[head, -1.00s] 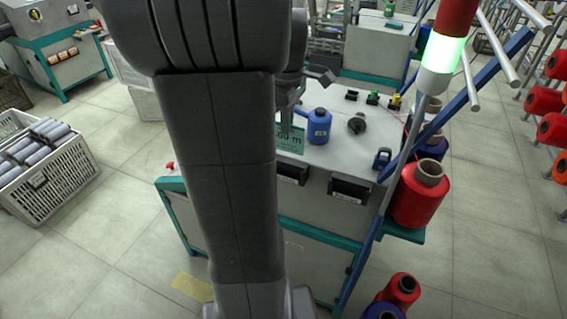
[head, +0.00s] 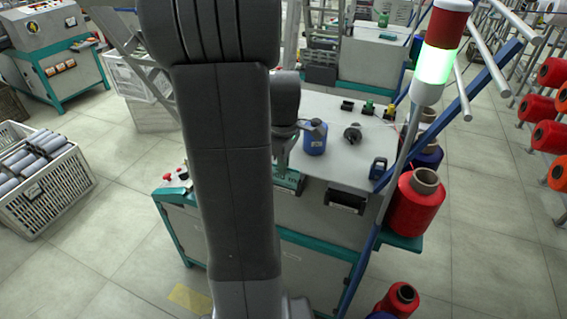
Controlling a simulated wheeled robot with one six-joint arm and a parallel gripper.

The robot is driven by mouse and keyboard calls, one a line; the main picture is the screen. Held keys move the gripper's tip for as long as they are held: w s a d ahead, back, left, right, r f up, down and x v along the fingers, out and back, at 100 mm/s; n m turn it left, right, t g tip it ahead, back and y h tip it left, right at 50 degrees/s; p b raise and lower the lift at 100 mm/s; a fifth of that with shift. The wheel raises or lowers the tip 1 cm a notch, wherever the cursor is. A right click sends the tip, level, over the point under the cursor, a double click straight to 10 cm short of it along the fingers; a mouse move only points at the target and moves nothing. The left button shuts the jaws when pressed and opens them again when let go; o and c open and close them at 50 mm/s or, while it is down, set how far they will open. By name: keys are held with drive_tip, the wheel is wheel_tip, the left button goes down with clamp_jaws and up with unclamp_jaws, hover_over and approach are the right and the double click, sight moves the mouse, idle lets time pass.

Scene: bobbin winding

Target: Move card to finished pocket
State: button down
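The teal card (head: 290,181) is at the front edge of the grey machine top, over the place of the left front pocket, which it and my arm hide. I cannot tell whether its lower edge is inside that pocket. My gripper (head: 282,166) points down at the card and appears shut on its upper part; its fingertips are small and partly behind my arm. The right front pocket (head: 346,202) is a dark holder with a white label on the machine's front face. Which pocket is marked finished is not readable.
A dark round part (head: 353,134) and a small dark blue device (head: 378,168) are further right. A signal lamp (head: 436,62) on a pole and a red thread cone (head: 416,202) stand at the machine's right side.

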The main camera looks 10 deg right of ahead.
drive_tip(key=c, duration=1.6)
unclamp_jaws()
drive_tip(key=shift+f, duration=0.1)
wheel_tip(320, 180, up, 12)
drive_tip(key=shift+r, duration=0.15)
wheel_tip(320, 180, down, 13)
drive_tip(key=shift+r, duration=2.3)
